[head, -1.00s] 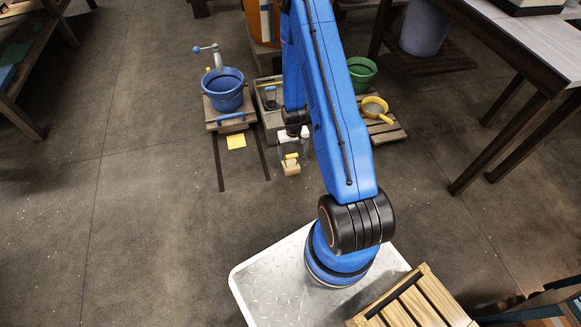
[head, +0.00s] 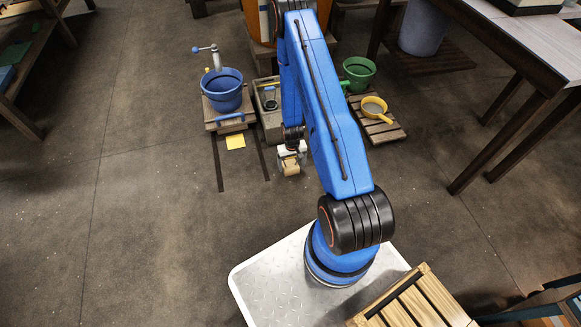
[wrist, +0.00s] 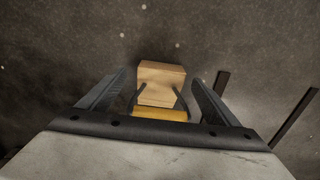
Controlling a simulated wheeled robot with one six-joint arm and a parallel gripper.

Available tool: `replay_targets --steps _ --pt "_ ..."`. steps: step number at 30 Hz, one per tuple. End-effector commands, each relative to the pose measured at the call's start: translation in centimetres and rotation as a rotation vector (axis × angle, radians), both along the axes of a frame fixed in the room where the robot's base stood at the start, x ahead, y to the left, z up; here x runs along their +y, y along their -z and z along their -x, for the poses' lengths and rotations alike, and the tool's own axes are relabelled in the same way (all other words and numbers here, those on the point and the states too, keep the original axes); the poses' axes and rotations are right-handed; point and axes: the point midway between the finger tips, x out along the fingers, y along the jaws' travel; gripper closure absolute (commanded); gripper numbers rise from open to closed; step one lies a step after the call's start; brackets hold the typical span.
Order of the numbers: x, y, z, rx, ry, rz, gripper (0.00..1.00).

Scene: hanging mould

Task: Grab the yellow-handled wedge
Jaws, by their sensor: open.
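The wedge is a pale wooden block (wrist: 161,73) with a yellow handle (wrist: 160,113) held by dark side brackets. In the head view the wedge (head: 290,170) is on the floor or just above it, in front of the grey box, and its handle is mostly hidden by my gripper (head: 291,157). In the wrist view my gripper (wrist: 159,76) is open, with one dark finger on each side of the wedge and its handle. Gaps show between the fingers and the wedge.
A blue bucket (head: 222,90) stands on a wooden stand at left, with a yellow square (head: 235,142) on the floor before it. A grey box (head: 268,107) is behind my gripper. A green bucket (head: 359,72) and yellow pan (head: 373,107) are at right. Floor at left is clear.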

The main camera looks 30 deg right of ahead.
Motion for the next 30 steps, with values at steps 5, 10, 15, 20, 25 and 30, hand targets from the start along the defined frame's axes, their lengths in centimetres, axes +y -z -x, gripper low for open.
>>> replay_targets --steps 5,10,15,20,25,30 --pt "0.2 2.4 -0.1 0.001 0.0 0.0 0.16" --pt "0.2 3.5 -0.1 0.001 0.0 0.0 0.16" --pt "0.2 3.5 -0.1 0.0 0.0 0.0 0.16" --pt "0.2 3.5 -0.1 0.0 0.0 0.0 0.47" --pt "0.2 3.5 -0.1 0.0 0.0 0.0 0.64" --pt "0.2 3.4 -0.1 -0.001 0.0 0.0 0.64"
